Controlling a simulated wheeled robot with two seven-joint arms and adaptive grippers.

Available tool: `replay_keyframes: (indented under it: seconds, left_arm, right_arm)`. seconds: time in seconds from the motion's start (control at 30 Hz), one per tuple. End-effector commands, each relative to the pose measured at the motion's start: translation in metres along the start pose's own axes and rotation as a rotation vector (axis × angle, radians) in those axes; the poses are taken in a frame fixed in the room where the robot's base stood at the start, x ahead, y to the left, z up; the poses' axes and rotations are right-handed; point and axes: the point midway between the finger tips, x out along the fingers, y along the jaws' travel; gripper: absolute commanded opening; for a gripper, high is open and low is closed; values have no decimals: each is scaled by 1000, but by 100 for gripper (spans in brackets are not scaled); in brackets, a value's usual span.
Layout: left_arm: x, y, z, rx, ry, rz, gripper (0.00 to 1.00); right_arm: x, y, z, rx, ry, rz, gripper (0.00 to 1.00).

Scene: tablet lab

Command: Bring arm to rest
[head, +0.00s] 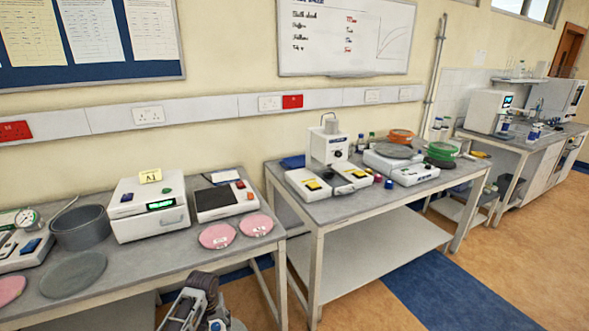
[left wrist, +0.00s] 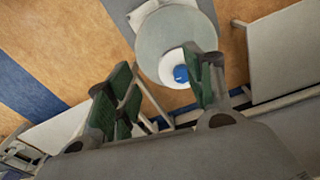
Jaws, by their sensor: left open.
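My left gripper (left wrist: 163,78) shows in the left wrist view, with its two green-padded fingers spread apart. It is open, and nothing is between the fingers. It hangs clear of the tables with the floor behind it. In the head view, part of my arm (head: 198,304) shows at the bottom edge, in front of the left table; its fingertips cannot be made out there. My right gripper is not in view.
The left table (head: 125,262) holds a grey pot (head: 80,228), a white instrument (head: 149,208) and pink discs (head: 217,235). The middle table (head: 345,210) carries more instruments. A gap separates the two tables. Open floor (head: 375,305) lies at front right.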

Motion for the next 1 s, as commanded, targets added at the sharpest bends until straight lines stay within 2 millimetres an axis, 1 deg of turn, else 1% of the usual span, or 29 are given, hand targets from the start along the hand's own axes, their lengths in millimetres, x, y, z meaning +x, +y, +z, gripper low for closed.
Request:
replay_keyframes:
  seconds: [0.03, 0.1, 0.47, 0.77, 1.0]
  left_arm:
    - [1, 2, 10, 20, 5, 4, 53]
    - [0, 4, 21, 46, 14, 8, 53]
    - [-14, 11, 79, 171, 66, 30, 53]
    - [-36, 11, 126, 258, 112, 43, 53]
    - [-61, 5, 162, 317, 152, 45, 53]
  right_arm:
    - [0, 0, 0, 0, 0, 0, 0]
    - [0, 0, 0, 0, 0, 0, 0]
    - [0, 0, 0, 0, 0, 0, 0]
    - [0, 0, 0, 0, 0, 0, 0]
    - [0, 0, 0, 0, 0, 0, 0]
